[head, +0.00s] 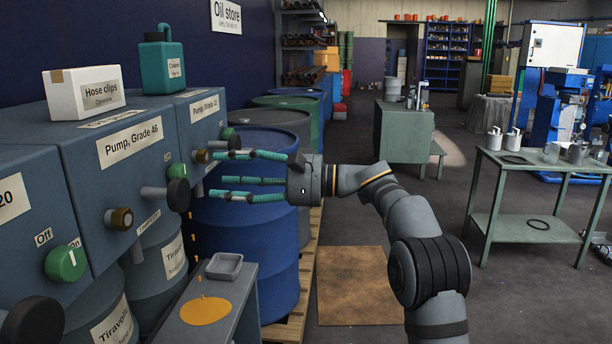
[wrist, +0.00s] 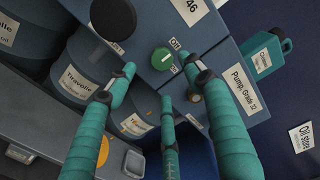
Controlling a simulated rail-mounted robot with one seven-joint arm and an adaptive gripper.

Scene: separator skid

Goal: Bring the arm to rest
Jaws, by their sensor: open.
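My gripper (head: 214,178) has teal, segmented fingers that are spread apart with nothing between them. It points left toward the pump cabinets in the head view, at the end of my grey arm. The fingertips are close to the front of the Pump, Grade 32 cabinet (head: 203,120); I cannot tell whether any touches. In the wrist view the gripper (wrist: 163,80) reaches toward a green knob (wrist: 162,58) and a brass fitting (wrist: 193,97). The knob shows clear between the fingers.
The Pump, Grade 46 cabinet (head: 120,165) stands left, with a black lever knob (head: 178,195) sticking out near my fingers. Blue drums (head: 245,265) stand below my gripper. A low bench (head: 235,290) holds a grey tray (head: 224,266). Open floor (head: 520,300) lies to the right.

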